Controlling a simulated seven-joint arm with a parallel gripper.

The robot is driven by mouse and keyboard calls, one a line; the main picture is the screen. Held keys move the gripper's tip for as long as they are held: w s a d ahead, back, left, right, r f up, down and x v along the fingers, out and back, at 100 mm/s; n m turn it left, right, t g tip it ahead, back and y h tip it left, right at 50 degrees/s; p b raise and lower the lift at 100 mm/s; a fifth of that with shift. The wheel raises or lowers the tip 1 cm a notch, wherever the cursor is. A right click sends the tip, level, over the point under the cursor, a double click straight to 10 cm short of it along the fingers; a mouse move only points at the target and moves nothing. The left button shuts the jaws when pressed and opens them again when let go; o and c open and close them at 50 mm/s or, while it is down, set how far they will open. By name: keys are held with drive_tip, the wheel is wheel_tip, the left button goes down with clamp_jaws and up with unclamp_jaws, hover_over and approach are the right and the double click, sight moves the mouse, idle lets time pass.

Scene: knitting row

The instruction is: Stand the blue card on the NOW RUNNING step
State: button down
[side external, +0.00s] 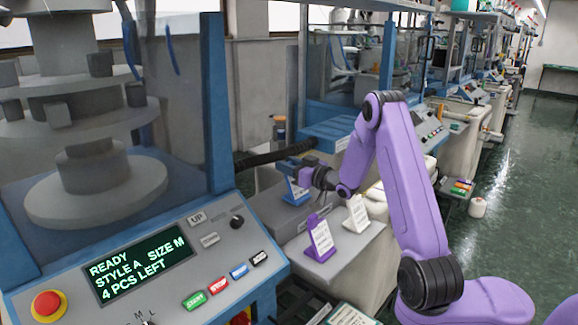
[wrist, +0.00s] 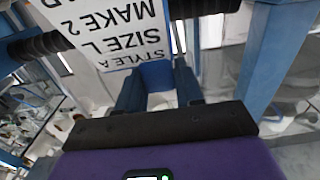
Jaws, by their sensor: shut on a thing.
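The blue card (side external: 296,190) is a small blue stand with a white printed face, at the far part of the grey stepped bench in the side view. My gripper (side external: 294,168) is shut on it from above. In the wrist view its white face (wrist: 112,32) reads STYLE A, SIZE L, MAKE 2, upside down, and a blue part (wrist: 157,74) sits between my dark fingers (wrist: 158,92). I cannot tell whether its base touches the bench. The grey bench (side external: 335,262) has raised and lower parts; no NOW RUNNING label is legible.
A purple card (side external: 320,238) stands at the bench's near part, and a white card (side external: 356,213) stands to its right. The machine panel (side external: 140,262) at left reads READY, STYLE A SIZE M, 4 PCS LEFT. A black hose (side external: 270,153) runs behind my gripper.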

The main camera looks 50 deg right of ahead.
drive_tip(key=shift+f, duration=0.1)
drive_tip(key=c, duration=0.7)
unclamp_jaws()
drive_tip(key=shift+c, duration=0.2)
drive_tip(key=shift+r, duration=0.2)
drive_tip(key=s, duration=1.2)
